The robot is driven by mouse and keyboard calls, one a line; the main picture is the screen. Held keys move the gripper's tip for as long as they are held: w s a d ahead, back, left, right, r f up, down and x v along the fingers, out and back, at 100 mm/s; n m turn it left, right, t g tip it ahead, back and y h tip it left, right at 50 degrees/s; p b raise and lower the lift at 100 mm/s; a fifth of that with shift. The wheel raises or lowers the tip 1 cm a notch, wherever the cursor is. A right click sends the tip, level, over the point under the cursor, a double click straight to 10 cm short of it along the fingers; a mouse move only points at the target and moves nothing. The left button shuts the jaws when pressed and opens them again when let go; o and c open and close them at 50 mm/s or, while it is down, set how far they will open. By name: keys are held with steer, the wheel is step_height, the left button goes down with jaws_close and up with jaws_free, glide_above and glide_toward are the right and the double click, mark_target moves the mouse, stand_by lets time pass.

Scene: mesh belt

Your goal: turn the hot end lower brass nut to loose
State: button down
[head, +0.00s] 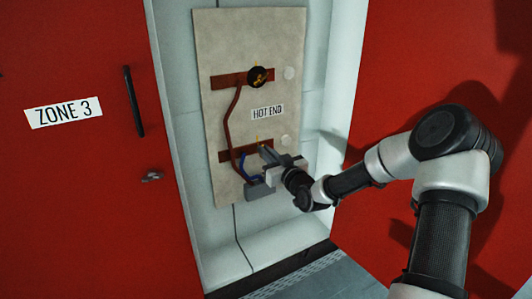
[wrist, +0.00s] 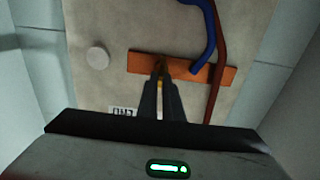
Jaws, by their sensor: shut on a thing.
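My gripper (head: 264,152) is at the lower copper bar (head: 227,156) of the hot end panel. In the wrist view its two fingers (wrist: 160,72) come together at the bar (wrist: 200,70) and are shut on the lower brass nut. The fingers hide most of the nut; only a small brass-coloured sliver (wrist: 160,85) shows between them. I cannot tell how far it is turned. The "HOT END" label (head: 267,112) is above the gripper. An upper copper bar (head: 228,80) carries a black round piece with a brass fitting (head: 260,76).
A red-brown cable (head: 228,122) joins the bars on the left, and a blue cable (head: 245,167) is close to my gripper. The beige panel (head: 230,40) sits in a pale recess between red walls. A red "ZONE 3" door (head: 90,180) is at left.

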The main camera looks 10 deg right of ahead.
steer(key=shift+b, duration=0.3)
steer(key=n+b, duration=0.2)
steer(key=n, duration=0.1)
steer(key=n+b, duration=0.2)
steer(key=n, duration=0.2)
steer(key=a+n+b, duration=0.1)
steer(key=n+b, duration=0.1)
steer(key=n, duration=0.1)
steer(key=shift+s+f+n, duration=0.2)
steer(key=shift+f+n, duration=0.05)
steer(key=shift+n, duration=0.15)
steer(key=n, duration=0.3)
steer(key=shift+a+f+n, duration=0.15)
steer(key=shift+f+n, duration=0.05)
steer(key=shift+n, duration=0.1)
steer(key=n, duration=0.3)
steer(key=shift+f+n, duration=0.2)
steer(key=shift+n, duration=0.1)
steer(key=n, duration=0.5)
steer(key=shift+f+n, duration=0.3)
steer(key=shift+n, duration=0.1)
steer(key=shift+d, duration=0.2)
